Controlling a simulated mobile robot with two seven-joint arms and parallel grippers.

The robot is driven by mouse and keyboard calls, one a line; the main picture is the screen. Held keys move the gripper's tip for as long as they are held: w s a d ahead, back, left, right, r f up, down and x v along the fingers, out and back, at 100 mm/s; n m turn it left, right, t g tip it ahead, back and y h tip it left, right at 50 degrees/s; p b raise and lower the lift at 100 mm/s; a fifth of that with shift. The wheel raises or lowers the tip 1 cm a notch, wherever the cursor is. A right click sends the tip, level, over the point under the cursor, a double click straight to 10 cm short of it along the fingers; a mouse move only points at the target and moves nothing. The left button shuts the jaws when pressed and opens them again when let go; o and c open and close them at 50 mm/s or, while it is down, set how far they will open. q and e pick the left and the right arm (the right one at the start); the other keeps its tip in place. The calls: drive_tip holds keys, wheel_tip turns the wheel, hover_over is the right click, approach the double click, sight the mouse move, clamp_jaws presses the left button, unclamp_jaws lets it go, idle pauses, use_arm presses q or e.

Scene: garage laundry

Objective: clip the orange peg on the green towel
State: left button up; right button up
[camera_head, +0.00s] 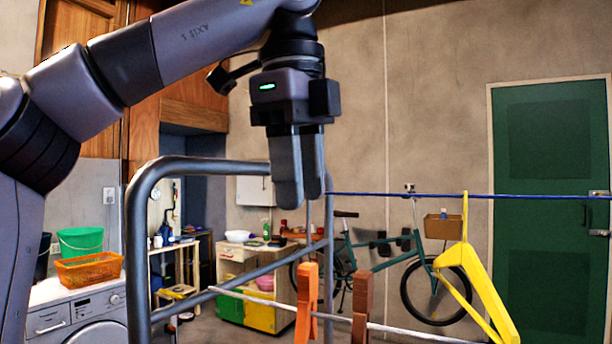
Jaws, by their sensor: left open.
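The orange peg (306,302) stands upright on a thin white line in the lower middle of the head view. My left gripper (302,198) points straight down above the orange peg, with a gap between its fingertips and the peg's top. Its jaws are open, seen nearly edge-on, and nothing shows between them. I do not see a green towel in this view. My right gripper is not in view.
A brown peg (362,306) is on the white line just right of the orange one. A blue line (400,194) crosses behind, with a yellow hanger (483,287) on it. A grey tube frame (137,240) stands left. A washing machine (75,318) holds an orange basket (90,270).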

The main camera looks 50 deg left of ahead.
sight(307, 265)
use_arm(q)
drive_tip(key=f, duration=0.3)
drive_tip(key=w+f, duration=0.1)
drive_tip(key=f, duration=0.1)
drive_tip(key=shift+a+f, duration=0.2)
drive_tip(key=shift+f, duration=0.15)
drive_tip(key=f, duration=0.1)
drive_tip(key=f+b, duration=0.2)
drive_tip(key=shift+w+a+f, duration=0.1)
drive_tip(key=shift+w+f, duration=0.05)
drive_tip(key=shift+w, duration=0.1)
drive_tip(key=shift+w+f+b, duration=0.15)
drive_tip(key=shift+f+b, duration=0.45)
drive_tip(key=shift+f, duration=0.3)
drive_tip(key=shift+c, duration=0.3)
